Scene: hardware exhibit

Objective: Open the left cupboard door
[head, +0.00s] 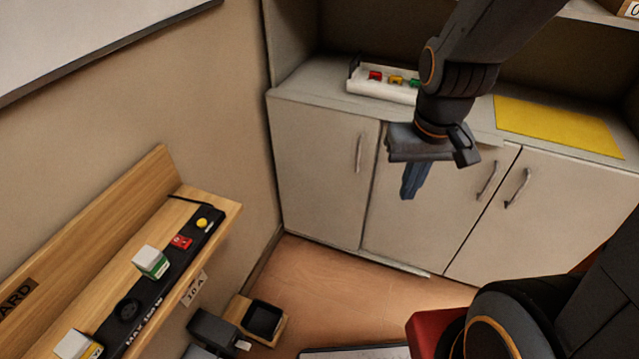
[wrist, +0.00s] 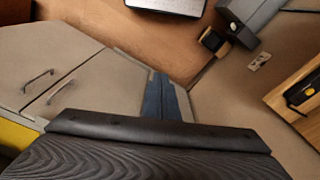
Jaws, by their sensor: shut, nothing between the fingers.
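The left cupboard door (head: 318,170) is a pale grey panel beside the wall in the head view. It looks closed, with a dark seam along its right edge. Its upright metal handle (head: 358,153) is near that edge. My gripper (head: 408,194) points down in front of the middle door (head: 430,215), to the right of the left door's handle and apart from it. Its blue fingers are shut and empty. In the wrist view the blue fingers (wrist: 160,92) show together at the centre, and I cannot make out the left door's handle there.
The right door (head: 550,220) and middle door have facing handles. A white tray (head: 385,90) with small coloured items and a yellow mat (head: 555,125) lie on the counter. A wooden shelf with a power strip (head: 165,280) stands at left. Open floor (head: 330,285) lies before the cupboard.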

